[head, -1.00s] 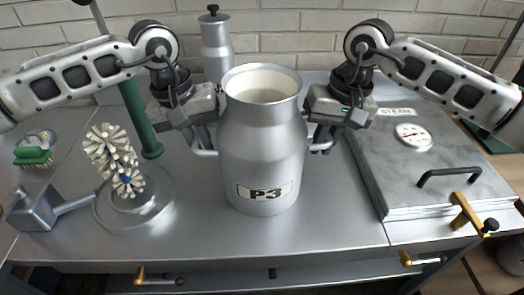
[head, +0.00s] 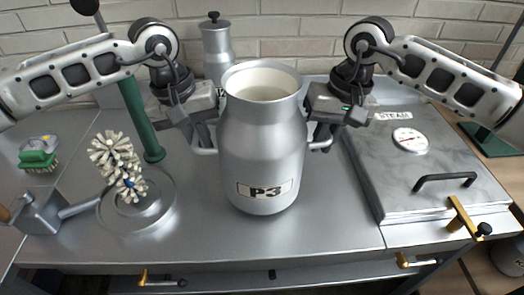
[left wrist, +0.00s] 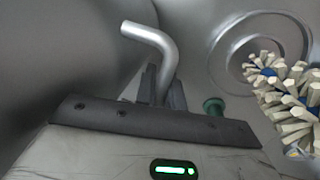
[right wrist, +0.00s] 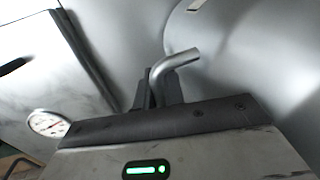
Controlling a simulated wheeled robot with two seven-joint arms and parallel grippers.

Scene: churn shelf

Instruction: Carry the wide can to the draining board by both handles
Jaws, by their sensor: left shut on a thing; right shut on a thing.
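The wide can (head: 262,150) is a grey metal churn with an open mouth and a "P3" label. It stands upright in mid head view, between my grippers. My left gripper (head: 205,145) is shut on its left handle, a bent metal rod that shows in the left wrist view (left wrist: 150,42). My right gripper (head: 322,142) is shut on its right handle, which shows in the right wrist view (right wrist: 172,65). I cannot tell clearly whether the can's base touches the counter (head: 310,235). I cannot make out which surface is the draining board.
A white-bristled brush (head: 115,158) stands on a round metal base (head: 152,213) at left, with a green post (head: 136,120) behind. A green scrubbing brush (head: 38,160) lies further left. A narrow can (head: 215,45) stands behind. A "STEAM" lid (head: 400,180) with gauge and handle fills the right.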

